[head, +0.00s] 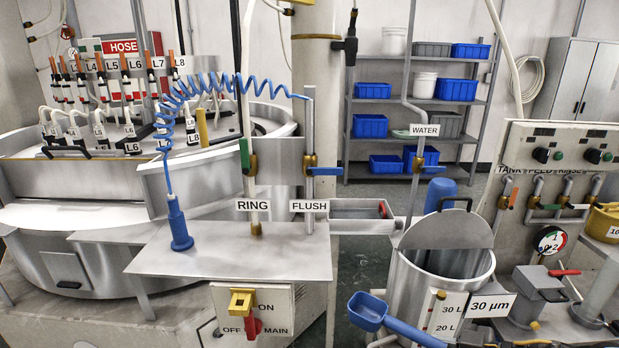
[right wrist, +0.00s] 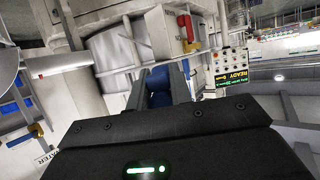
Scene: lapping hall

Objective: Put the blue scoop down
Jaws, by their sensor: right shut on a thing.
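The blue scoop (head: 369,311) shows at the bottom centre of the head view, in front of the steel tank with the 30 L and 20 L marks. Its handle runs down and right out of the frame. In the right wrist view, my right gripper (right wrist: 160,78) is shut on a blue part, the scoop (right wrist: 159,98), between its two fingers. Whether the scoop touches anything below is hidden. My left gripper is in neither view.
The steel tank (head: 408,292) has a half-open lid (head: 448,229). A steel bench top (head: 250,262) with RING and FLUSH valves lies to the left, mostly clear. A press-like block with a red handle (head: 564,272) stands on the right. Shelves with blue bins (head: 370,126) are behind.

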